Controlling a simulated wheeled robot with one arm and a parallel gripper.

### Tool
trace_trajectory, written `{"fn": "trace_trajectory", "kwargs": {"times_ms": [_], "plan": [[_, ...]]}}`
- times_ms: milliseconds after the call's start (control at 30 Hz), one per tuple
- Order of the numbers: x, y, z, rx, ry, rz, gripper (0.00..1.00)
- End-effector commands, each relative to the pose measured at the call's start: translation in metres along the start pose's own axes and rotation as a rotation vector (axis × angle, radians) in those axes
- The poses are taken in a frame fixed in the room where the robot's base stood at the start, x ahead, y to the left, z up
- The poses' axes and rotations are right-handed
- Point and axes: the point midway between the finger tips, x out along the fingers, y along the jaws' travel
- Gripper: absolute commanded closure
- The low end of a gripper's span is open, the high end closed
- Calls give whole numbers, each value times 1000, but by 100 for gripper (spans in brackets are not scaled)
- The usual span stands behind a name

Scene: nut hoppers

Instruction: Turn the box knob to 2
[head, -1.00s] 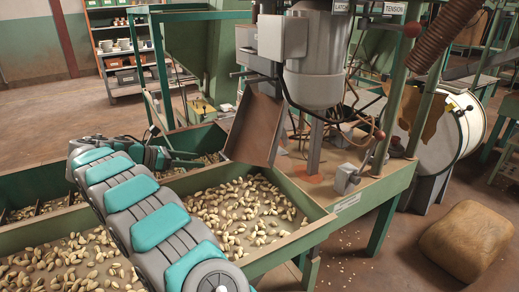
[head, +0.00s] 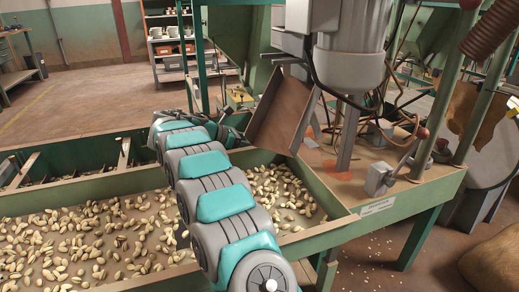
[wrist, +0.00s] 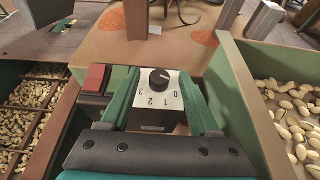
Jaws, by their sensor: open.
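The knob (wrist: 159,80) is black and round. It sits on a white dial plate (wrist: 157,101) marked 0, 1, 2 and 3, on a small box seen in the wrist view. A small pale mark shows at the knob's upper right; I cannot tell for sure which number it points to. My gripper (wrist: 160,86) is open, with one teal finger on each side of the box and knob. Any contact is not clear. In the head view my arm hides the box and most of the gripper.
A green hopper wall (wrist: 245,95) rises close on the right, with pistachios (wrist: 293,105) beyond. In the head view a brown chute plate (head: 280,112) stands just right of my arm's end.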

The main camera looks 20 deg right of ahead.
Motion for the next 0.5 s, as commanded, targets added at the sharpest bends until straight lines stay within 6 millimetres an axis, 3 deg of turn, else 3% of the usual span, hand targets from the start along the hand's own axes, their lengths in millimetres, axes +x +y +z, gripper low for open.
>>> {"fn": "trace_trajectory", "kwargs": {"times_ms": [300,500], "plan": [[2,0,1,0,0,1,38],[2,0,1,0,0,1,61]]}}
